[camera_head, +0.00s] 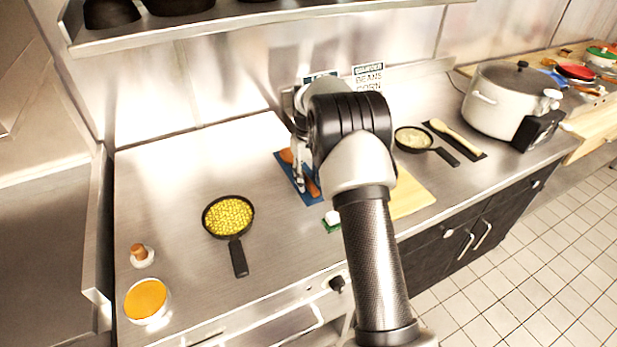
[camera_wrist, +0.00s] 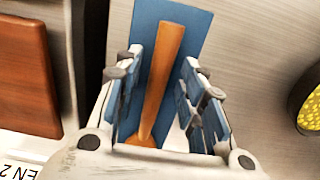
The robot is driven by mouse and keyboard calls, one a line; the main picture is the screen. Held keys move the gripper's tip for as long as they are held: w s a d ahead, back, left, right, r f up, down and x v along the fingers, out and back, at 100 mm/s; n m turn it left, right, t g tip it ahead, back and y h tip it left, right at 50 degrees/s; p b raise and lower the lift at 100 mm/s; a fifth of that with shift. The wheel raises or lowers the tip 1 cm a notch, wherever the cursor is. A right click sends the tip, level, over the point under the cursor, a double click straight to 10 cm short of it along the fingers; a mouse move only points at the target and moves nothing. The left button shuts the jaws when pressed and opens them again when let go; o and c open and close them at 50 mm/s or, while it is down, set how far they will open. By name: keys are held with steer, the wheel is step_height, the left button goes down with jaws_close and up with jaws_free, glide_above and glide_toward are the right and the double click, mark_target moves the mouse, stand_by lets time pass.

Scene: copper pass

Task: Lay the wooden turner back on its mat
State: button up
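The wooden turner (camera_wrist: 164,78) is orange-brown and lies lengthwise over the blue mat (camera_wrist: 200,25) in the wrist view. In the head view, the turner (camera_head: 314,189) and the blue mat (camera_head: 311,199) are partly hidden behind my arm and gripper. My gripper (camera_head: 299,178) is low over the mat. In the wrist view, my gripper (camera_wrist: 162,85) has its fingers apart, one on each side of the turner, with gaps visible on both sides. The turner's near end is partly hidden by the gripper body.
A pan of corn (camera_head: 228,216) stands left of the mat. A yellow board (camera_head: 410,196) and a green-and-white sponge (camera_head: 332,221) are to the right. Farther right are another pan (camera_head: 412,139), a wooden spoon (camera_head: 455,137) on a dark mat and a large pot (camera_head: 507,100).

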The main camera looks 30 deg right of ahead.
step_height(320, 180, up, 13)
steer(key=p, duration=0.4)
steer(key=s+a+r+t, duration=0.1)
steer(key=s+a+r, duration=0.5)
steer(key=r, duration=0.4)
steer(key=s+a+r+t, duration=0.2)
steer(key=s+a+r, duration=0.4)
steer(key=s, duration=0.5)
steer(key=s+a+f+t, duration=0.1)
steer(key=s+a+f, duration=0.1)
steer(key=s, duration=0.8)
steer(key=s+a+f, duration=0.2)
steer(key=s+a, duration=0.2)
steer(key=s, duration=0.5)
steer(key=shift+s+f+t, duration=0.35)
steer(key=shift+s+t, duration=0.05)
